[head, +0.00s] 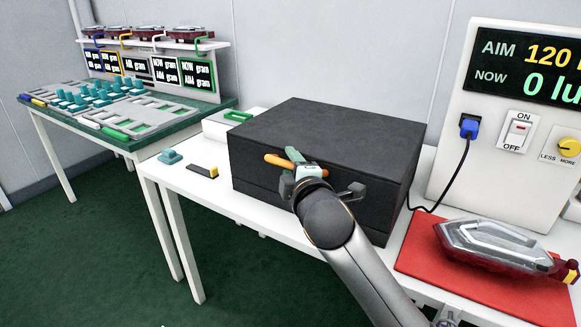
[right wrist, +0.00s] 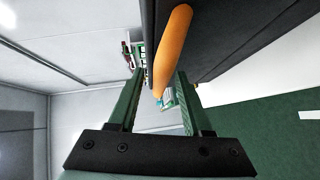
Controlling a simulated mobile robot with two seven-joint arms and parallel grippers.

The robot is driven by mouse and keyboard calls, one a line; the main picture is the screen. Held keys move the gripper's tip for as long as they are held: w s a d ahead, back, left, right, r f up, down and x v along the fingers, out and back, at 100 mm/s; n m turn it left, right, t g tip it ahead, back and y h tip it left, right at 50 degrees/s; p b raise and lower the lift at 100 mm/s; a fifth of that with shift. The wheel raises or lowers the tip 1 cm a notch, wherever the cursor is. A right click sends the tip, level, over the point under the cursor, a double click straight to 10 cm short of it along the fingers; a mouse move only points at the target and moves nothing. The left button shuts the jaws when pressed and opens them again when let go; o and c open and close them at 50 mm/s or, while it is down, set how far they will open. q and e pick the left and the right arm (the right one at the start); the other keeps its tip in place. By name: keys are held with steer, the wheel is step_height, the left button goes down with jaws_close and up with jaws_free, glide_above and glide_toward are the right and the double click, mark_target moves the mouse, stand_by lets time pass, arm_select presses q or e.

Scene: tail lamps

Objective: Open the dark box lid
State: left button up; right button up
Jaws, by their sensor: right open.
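The dark box (head: 325,150) stands on the white table, its lid (head: 335,120) down flat and shut. An orange handle (head: 278,160) sticks out at the lid's front; it also shows in the right wrist view (right wrist: 174,45). My right gripper (head: 293,168) is at the front of the box, its fingers open on either side of the handle. In the right wrist view the handle runs between the two green fingers (right wrist: 160,80), with a gap visible beside it. Part of the box front is hidden behind my right gripper and arm. My left gripper is not in view.
Small teal (head: 170,156) and yellow-black (head: 203,171) pieces lie left of the box. A second table (head: 130,140) stands at the left.

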jaws_close()
stand_by(0.4)
stand_by(1.1)
